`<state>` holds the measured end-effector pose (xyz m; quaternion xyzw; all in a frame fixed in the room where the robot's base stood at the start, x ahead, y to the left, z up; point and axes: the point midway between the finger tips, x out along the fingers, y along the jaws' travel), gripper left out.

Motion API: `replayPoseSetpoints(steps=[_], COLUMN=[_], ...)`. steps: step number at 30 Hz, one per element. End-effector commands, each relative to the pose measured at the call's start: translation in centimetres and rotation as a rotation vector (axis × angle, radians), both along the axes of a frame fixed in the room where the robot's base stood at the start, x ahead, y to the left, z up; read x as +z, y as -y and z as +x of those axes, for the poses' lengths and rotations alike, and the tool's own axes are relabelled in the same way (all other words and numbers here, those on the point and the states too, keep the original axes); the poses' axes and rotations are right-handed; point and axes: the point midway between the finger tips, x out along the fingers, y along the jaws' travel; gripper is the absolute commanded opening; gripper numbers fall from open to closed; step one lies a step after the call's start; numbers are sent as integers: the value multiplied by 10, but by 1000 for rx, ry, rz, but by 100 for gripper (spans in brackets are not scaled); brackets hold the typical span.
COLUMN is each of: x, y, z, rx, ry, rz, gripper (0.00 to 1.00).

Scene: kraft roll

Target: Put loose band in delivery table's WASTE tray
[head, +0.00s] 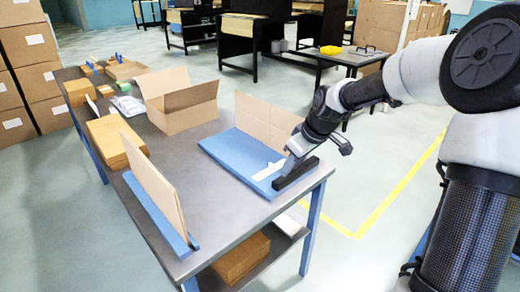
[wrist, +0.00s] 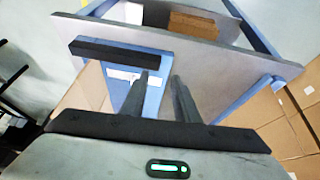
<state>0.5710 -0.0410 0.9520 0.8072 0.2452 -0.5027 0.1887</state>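My gripper (wrist: 162,77) shows two dark fingers with a gap between them and nothing visible held. In the head view it is low over the right end of the near table (head: 215,215), by a blue board (head: 228,160) with a black bar (head: 297,173) at its end. The black bar also shows in the wrist view (wrist: 117,52), beside a white label-like patch (wrist: 122,75) left of the fingertips. I cannot make out a loose band for sure. A dark table (head: 350,58) at the back carries a yellow item (head: 333,50); no WASTE marking is readable.
An open cardboard box (head: 185,112) stands on the near table, with stacks of brown card (head: 116,143) to its left. A blue rack (head: 160,212) holds an upright sheet at the front. Stacked boxes (head: 28,75) stand far left. Open floor lies between the tables.

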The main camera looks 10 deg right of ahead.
Motion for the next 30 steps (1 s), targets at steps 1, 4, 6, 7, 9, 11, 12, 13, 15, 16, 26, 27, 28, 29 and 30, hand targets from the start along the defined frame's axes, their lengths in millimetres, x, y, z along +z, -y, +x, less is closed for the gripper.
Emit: replayPoseSetpoints(steps=[1,4,6,7,9,11,12,13,15,16,26,27,28,29,30], x=[-13,-8,-1,2,7,6,3,0,-10,-16,-64,-68,-70,-72,-74], y=[10,24,33,37,42,42,41,39,32,29,1,-2,-3,-4,-5], z=[14,35,45,49,54,58,62,65,72,76,115,118,120,122,123], rx=[0,11,13,12,11,12,13,14,15,17,14,14,12,12,12], ry=[37,127,181,200,231,243,248,249,248,248,246,246,246,246,246], rz=[70,166,209,221,242,252,254,254,254,254,251,251,251,251,251], gripper=[28,28,28,28,28,28,28,28,28,28,28,28,28,28,28])
